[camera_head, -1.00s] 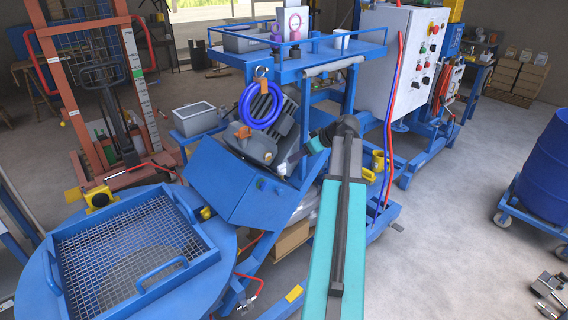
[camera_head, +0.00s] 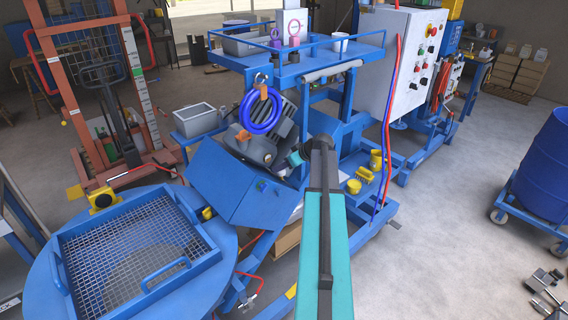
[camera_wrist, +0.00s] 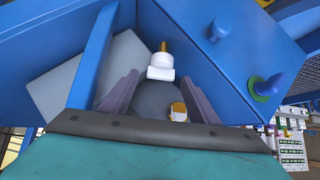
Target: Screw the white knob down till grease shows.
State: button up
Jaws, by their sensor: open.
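The white knob (camera_wrist: 161,68) shows in the wrist view, a small white cylinder with a brass-coloured stem above it. It lies near the middle of the picture, between and slightly beyond the two fingers of my gripper (camera_wrist: 158,82). The fingers are apart, with visible gaps to the knob on both sides; how far off it is in depth I cannot tell. A brass-coloured fitting (camera_wrist: 178,111) sits on a dark rounded body just below the knob. No grease is visible. In the head view the knob cannot be made out, and my arm hides most of my gripper.
A blue box-like housing (camera_head: 238,184) of the mixer stands close to my arm's end. Blue rings (camera_head: 262,110) hang above it. A blue shelf (camera_head: 290,70) and a white control box (camera_head: 402,60) stand behind. Open floor (camera_head: 440,240) lies to the right.

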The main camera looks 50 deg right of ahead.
jog(key=shift+w+f, duration=0.4)
jog(key=shift+c, duration=0.2)
jog(key=c, duration=1)
jog(key=shift+d, duration=0.1)
